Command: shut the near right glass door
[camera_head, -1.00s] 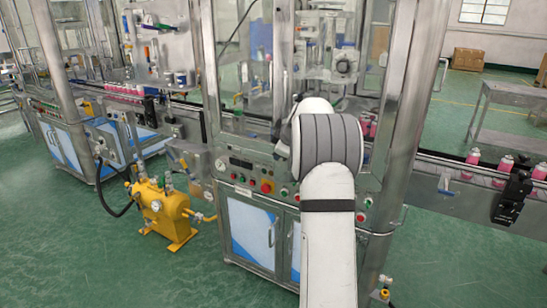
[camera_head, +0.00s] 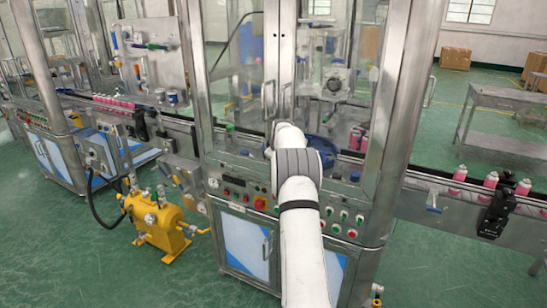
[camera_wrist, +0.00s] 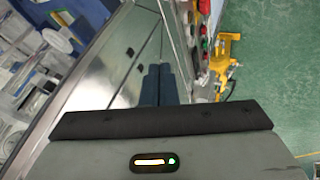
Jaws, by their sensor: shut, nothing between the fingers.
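The near right glass door (camera_head: 312,72) is the right one of a pair of metal-framed panes on the machine front. Its inner upright (camera_head: 287,62) stands beside the left door's upright, and I cannot tell whether a small gap is left. The left glass door (camera_head: 232,85) looks closed. Vertical handles show near where the doors meet. My gripper is hidden behind my white arm in the head view. In the wrist view its dark fingers (camera_wrist: 158,68) are together and empty, beside a shiny metal surface; contact is unclear.
Below the doors is a control panel (camera_head: 258,203) with buttons. A yellow pump unit (camera_head: 160,226) stands on the green floor at left. A conveyor (camera_head: 425,187) with pink cans runs out right, before a metal table (camera_head: 497,103).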

